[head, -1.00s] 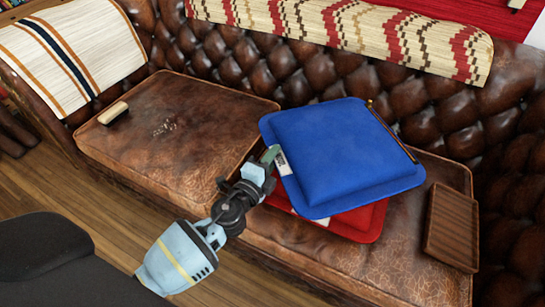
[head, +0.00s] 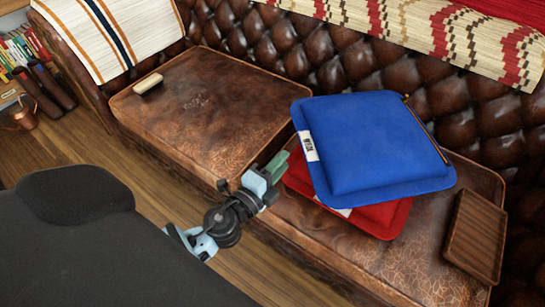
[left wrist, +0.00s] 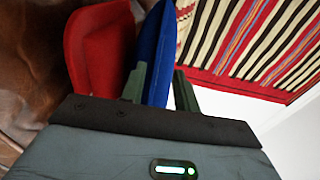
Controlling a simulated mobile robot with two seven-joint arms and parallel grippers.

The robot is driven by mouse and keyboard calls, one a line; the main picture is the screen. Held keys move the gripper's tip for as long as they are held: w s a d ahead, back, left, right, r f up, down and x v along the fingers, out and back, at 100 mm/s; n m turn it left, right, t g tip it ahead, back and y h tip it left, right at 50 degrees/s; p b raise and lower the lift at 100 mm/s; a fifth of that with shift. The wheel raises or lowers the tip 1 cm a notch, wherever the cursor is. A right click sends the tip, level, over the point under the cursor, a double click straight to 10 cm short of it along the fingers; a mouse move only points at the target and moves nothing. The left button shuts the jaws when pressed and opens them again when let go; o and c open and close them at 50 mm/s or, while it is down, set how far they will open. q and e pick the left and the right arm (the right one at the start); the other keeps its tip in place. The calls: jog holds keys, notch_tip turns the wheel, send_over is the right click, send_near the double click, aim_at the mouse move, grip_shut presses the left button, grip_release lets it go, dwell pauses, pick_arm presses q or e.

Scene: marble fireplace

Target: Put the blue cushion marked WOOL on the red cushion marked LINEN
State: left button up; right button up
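The blue cushion (head: 375,145) lies on top of the red cushion (head: 385,218) on the right-hand seat, a little tilted and offset toward the sofa back. Its white label, reading WOOL, shows at its left edge. The red cushion's front edge sticks out below; its white label is mostly covered. My right gripper is not in view.
A thin brown stick (head: 428,128) lies along the blue cushion's right edge. A ridged brown wooden tray (head: 475,237) is at the seat's right end. A small brush-like block (head: 148,83) lies on the left seat (head: 205,110), otherwise clear. The tufted sofa back rises behind.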

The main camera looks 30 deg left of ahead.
pick_arm(q)
jog(key=shift+s+a, duration=0.1)
jog(key=shift+s, duration=1.35)
jog(key=s+a+f+n+g+y, duration=0.1)
jog(key=s+f+n+g, duration=0.2)
jog(key=s+f+n, duration=0.5)
jog(key=s+f+n+g, duration=0.2)
jog(key=s+f+g, duration=0.2)
jog(key=s+f, duration=0.5)
jog(key=s+d+f+n+g+h, duration=0.1)
jog(key=s+n+g, duration=0.4)
jog(key=s, duration=1.7)
jog(key=shift+d+f+n, duration=0.4)
jog(key=shift+d+n, duration=0.1)
jog(key=shift+n, duration=0.4)
